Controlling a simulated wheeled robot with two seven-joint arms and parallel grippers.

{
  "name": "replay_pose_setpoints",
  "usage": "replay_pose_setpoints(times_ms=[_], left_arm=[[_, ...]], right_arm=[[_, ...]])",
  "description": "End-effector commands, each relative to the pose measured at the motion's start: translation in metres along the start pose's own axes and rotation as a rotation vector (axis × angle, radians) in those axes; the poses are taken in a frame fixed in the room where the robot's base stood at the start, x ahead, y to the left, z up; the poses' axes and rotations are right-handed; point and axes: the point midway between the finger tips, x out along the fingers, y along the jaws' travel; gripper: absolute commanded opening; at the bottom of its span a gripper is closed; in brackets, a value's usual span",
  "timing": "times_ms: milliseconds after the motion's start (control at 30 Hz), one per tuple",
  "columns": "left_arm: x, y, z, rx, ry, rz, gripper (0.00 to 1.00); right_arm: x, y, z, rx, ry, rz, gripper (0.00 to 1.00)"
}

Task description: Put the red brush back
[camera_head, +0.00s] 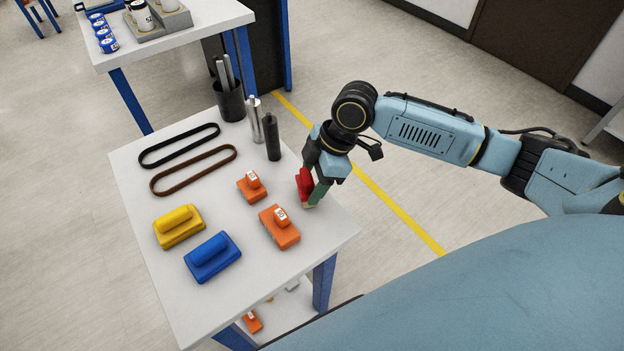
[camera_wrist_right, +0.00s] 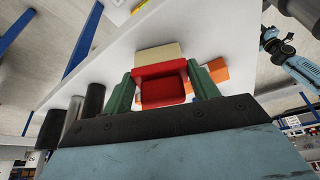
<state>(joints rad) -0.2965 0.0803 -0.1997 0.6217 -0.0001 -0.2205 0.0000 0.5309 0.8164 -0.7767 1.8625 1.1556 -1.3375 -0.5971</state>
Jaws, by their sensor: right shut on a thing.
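The red brush (camera_head: 305,185) is in my right gripper (camera_head: 313,190), at the right edge of the white table (camera_head: 142,196). In the right wrist view the red brush (camera_wrist_right: 162,84) sits between the two green fingers of the right gripper (camera_wrist_right: 163,90), which are shut on it. Its pale bristle side points away from the palm, toward the tabletop. I cannot tell whether it touches the table. A yellow brush (camera_head: 179,227) and a blue brush (camera_head: 212,257) lie on the table's left front part.
Two orange tagged blocks (camera_head: 279,227) lie left of the gripper. Two belts, black (camera_head: 179,146) and brown (camera_head: 193,170), lie behind the brushes. The front right corner is clear.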

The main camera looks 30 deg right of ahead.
Motion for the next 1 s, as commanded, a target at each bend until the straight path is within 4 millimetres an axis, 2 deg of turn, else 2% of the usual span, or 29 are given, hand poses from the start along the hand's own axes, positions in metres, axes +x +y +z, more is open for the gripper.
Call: replay_pose_setpoints(times_ms=[100,333,367,500,833,1000], left_arm=[[0.0,-0.001,-0.007,0.0,0.012,-0.001,0.36],[-0.001,0.0,-0.003,0.0,0.005,0.0,0.36],[-0.001,0.0,-0.001,0.001,0.003,0.0,0.36],[-0.001,0.001,0.003,0.001,-0.004,0.001,0.36],[0.0,0.001,0.004,0.001,-0.006,0.001,0.36],[-0.004,0.001,0.004,0.001,-0.006,0.001,0.36]], right_arm=[[0.001,0.0,0.0,-0.001,0.001,0.001,0.38],[0.003,0.0,0.001,0.0,0.001,0.0,0.38],[0.003,0.0,0.001,-0.001,0.001,0.0,0.62],[0.003,0.0,0.001,-0.001,0.001,0.0,0.8],[0.0,0.001,0.0,-0.001,0.001,0.002,0.81],[-0.022,0.002,0.0,0.0,0.001,0.004,0.81]])
